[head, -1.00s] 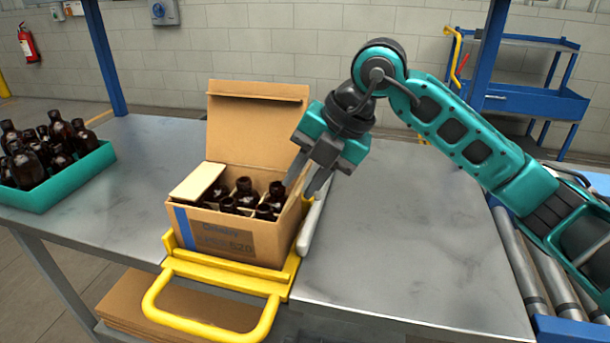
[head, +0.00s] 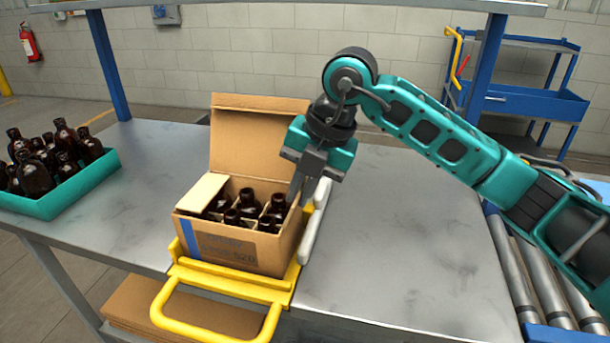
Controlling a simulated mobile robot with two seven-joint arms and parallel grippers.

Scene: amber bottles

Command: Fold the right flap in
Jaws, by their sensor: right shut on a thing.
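An open cardboard box (head: 235,247) stands on the metal table, holding several dark brown bottles (head: 247,202). Its back flap (head: 258,135) stands upright. The left flap (head: 202,193) lies folded in over the left part of the box. The right flap (head: 303,212) is at the right edge, mostly hidden behind my right gripper. My right gripper (head: 300,198) points down at that edge, one finger on the inner side and one on the outer side, shut on the right flap. My left gripper is not in view.
A yellow frame (head: 222,279) with a pale pad (head: 314,222) surrounds the box's front and right side. A teal crate (head: 62,197) of amber bottles stands at left. The table (head: 400,250) is clear at right, beside a roller conveyor (head: 518,270).

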